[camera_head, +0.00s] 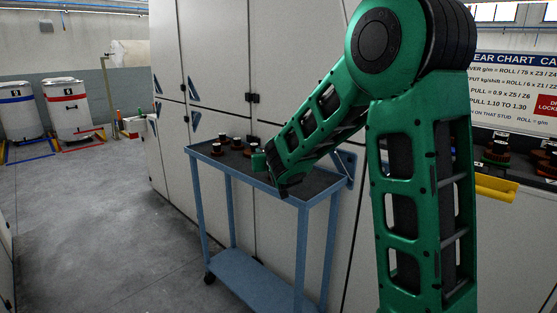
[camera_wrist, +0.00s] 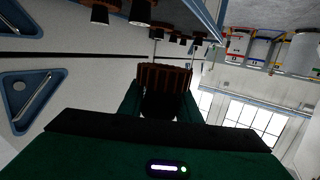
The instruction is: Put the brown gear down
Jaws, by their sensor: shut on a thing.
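In the wrist view, the brown gear (camera_wrist: 165,76) is a ribbed, toothed disc held between the dark green fingers of my gripper (camera_wrist: 162,98). My gripper is shut on it. The held gear cannot be made out there. I cannot tell whether it touches the trolley top.
Several small dark and brown pieces with white tops (camera_head: 223,139) stand on the trolley's far left part. Pale cabinets (camera_head: 215,60) stand right behind the trolley. A yellow bar (camera_head: 497,188) and more gears are at the right.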

